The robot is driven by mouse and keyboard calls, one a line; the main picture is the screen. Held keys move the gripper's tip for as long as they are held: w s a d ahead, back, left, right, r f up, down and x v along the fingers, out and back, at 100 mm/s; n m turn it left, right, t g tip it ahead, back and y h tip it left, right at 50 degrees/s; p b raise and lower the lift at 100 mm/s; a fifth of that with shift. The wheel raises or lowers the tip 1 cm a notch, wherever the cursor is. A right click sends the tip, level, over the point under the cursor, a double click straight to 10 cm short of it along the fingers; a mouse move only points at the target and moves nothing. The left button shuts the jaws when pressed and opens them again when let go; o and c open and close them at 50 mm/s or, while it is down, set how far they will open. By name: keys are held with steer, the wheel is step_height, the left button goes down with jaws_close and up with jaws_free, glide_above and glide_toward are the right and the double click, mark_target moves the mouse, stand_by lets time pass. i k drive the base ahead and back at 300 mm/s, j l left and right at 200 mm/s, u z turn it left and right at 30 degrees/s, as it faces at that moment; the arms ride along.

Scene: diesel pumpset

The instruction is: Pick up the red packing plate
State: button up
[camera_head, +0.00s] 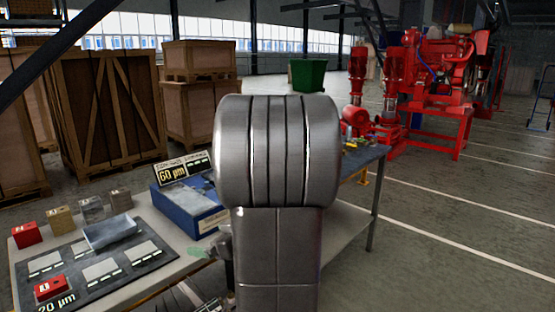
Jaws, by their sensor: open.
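A small red block with a pale label (26,235) stands at the left back of the work table, in a row with tan and grey ones. A second red piece with a white mark (50,287) lies on the dark mat, above a "20 µm" marking. I cannot tell for sure which one is the red packing plate. My gripper (195,297) shows only in part at the bottom edge, beside my large grey arm link. It is open, to the right of both red pieces and apart from them. Much of it is cut off or hidden.
The dark mat (112,263) has several pale slots and a grey tray (110,232). A blue box (188,207) with a "60 µm" sign stands behind my arm's left side. Wooden crates (108,110) stand behind the table. Red pump machinery (435,75) is at the right, with open floor before it.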

mark_target(29, 228)
steer(key=l+u, duration=0.1)
steer(key=u, duration=1.25)
